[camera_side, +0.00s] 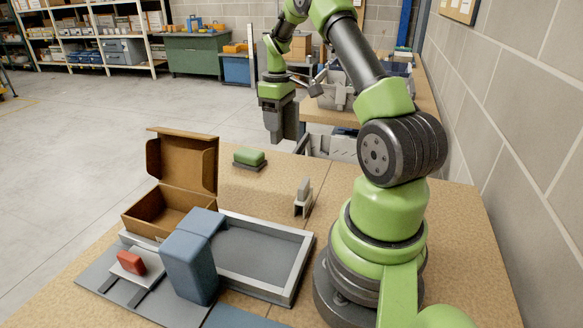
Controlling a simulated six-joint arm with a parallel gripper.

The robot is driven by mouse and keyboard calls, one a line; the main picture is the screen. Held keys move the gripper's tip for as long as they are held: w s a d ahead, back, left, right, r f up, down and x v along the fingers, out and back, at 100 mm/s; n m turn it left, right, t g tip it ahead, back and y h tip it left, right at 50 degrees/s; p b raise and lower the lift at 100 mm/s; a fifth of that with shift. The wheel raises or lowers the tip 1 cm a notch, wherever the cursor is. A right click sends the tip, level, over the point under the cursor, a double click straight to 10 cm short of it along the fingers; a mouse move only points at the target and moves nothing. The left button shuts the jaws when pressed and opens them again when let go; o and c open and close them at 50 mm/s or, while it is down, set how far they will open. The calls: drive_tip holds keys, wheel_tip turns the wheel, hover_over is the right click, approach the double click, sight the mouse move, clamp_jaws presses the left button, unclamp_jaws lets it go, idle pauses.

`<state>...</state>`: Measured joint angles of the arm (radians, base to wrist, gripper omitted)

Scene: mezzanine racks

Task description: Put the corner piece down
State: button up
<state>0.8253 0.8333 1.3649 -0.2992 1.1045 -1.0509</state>
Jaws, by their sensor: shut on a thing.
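My gripper (283,138) hangs pointing down above the far part of the table, behind and to the right of a green block. It is shut on a grey piece, which I take to be the corner piece. The dark fingers and the piece are hard to tell apart at this size, so its shape and lower edge are unclear. The gripper appears to be above the tabletop, but the exact height cannot be told from this one view.
An open cardboard box (152,218) stands left, near a grey tray (306,258) and blue blocks (188,268). A red block (131,262) sits at front left. A green block (250,157) and small grey upright holder (302,205) stand on the table (235,192); bare board lies between them.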

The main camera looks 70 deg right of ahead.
drive_tip(key=shift+n, duration=0.4)
drive_tip(key=shift+s+d+f, duration=0.4)
drive_tip(key=shift+d+f, duration=0.2)
drive_tip(key=shift+f, duration=1.05)
drive_tip(key=shift+s+d+f, duration=0.4)
drive_tip(key=shift+d+f, duration=0.25)
drive_tip(key=shift+f, duration=1.05)
drive_tip(key=shift+s+d+f, duration=0.4)
drive_tip(key=shift+d+f, duration=0.2)
drive_tip(key=shift+f, duration=1.05)
drive_tip(key=o, duration=0.9)
drive_tip(key=shift+f, duration=0.1)
